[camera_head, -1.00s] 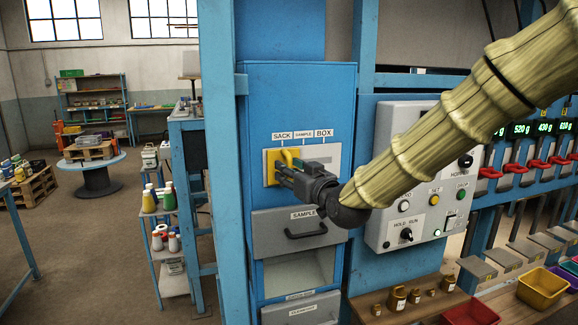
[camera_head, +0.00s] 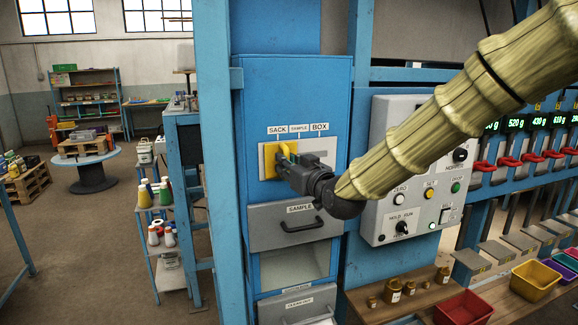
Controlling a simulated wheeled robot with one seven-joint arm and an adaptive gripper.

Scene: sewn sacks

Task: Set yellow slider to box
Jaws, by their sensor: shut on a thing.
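The yellow slider (camera_head: 270,161) sits at the left end of its pale plate (camera_head: 325,148), under the SACK label (camera_head: 278,130). The BOX label (camera_head: 319,127) is at the right end of the row, above the bare part of the plate. My gripper (camera_head: 285,160) reaches in from the right and is shut on the slider's yellow handle. The gripper body hides the lower middle of the plate and part of the handle.
Below is a grey SAMPLE drawer (camera_head: 296,224) with a black handle, over an open bay. To the right is a control panel (camera_head: 412,200) with knobs and buttons. Small brown jars (camera_head: 394,291) and a red bin (camera_head: 463,307) stand on the lower shelf.

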